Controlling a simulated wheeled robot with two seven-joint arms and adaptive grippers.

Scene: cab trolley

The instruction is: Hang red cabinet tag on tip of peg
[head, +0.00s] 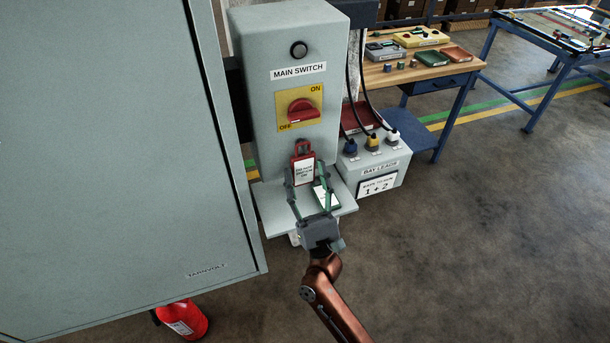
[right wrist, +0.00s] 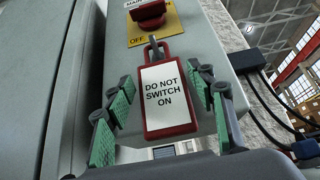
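The red cabinet tag (head: 303,169), with a white "DO NOT SWITCH ON" label, is upright in front of the switch cabinet, below the red switch handle. It also shows in the right wrist view (right wrist: 166,95). A dark grey peg or hook (right wrist: 154,47) is at the hole in its top; I cannot tell how far along the peg it sits. My right gripper (head: 304,168) is open, its green-padded fingers on both sides of the tag, with gaps visible in the right wrist view (right wrist: 165,95). My left gripper is not in view.
A shelf (head: 275,212) juts out below the tag, with a green-edged white device or card (head: 327,194) on it. The "BAY LEADS" box (head: 375,170) with cables stands at right. A large grey cabinet (head: 120,150) fills the left. Open floor lies at right.

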